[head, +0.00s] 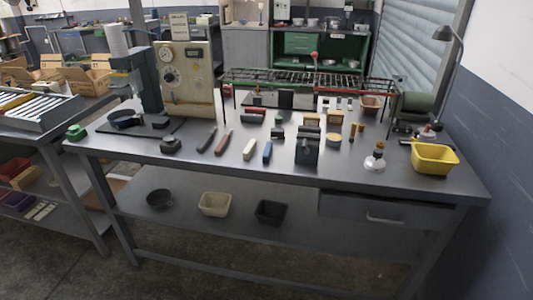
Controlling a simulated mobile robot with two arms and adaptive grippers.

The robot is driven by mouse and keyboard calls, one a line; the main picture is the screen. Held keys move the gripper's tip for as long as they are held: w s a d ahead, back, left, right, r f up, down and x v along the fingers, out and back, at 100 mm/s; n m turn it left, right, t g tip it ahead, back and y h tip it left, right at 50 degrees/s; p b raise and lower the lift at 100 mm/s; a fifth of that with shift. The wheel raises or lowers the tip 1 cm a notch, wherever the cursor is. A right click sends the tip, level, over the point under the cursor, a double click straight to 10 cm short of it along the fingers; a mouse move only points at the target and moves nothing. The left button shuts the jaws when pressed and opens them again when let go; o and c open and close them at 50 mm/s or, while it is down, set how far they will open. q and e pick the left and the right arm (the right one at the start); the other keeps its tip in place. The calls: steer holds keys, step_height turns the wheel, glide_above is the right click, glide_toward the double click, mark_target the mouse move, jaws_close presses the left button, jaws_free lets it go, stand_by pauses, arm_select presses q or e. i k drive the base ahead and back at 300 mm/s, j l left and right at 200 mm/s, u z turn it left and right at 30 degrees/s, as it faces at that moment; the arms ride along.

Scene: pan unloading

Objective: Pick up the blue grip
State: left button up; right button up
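A small blue grip (267,151) lies on the grey workbench, near its front edge and left of a dark metal block. It points roughly away from me. A cream-coloured grip (249,149) lies just to its left, apart from it. Neither of my grippers shows in the head view.
The dark block (307,150) stands close on the right of the blue grip. Dark and brown handles (223,141) lie to the left. A yellow bin (435,158) and a small flask (375,160) are at the right. The bench (200,170) is clear along its front edge.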

mark_target(268, 152)
steer(key=i+j+z, duration=0.1)
steer(key=j, duration=0.2)
steer(key=i+j+z, duration=0.2)
steer(key=j, duration=0.45)
steer(key=i+j+z, duration=0.1)
steer(key=i+j, duration=0.15)
steer(key=i+j+z, duration=0.1)
steer(key=j, duration=0.35)
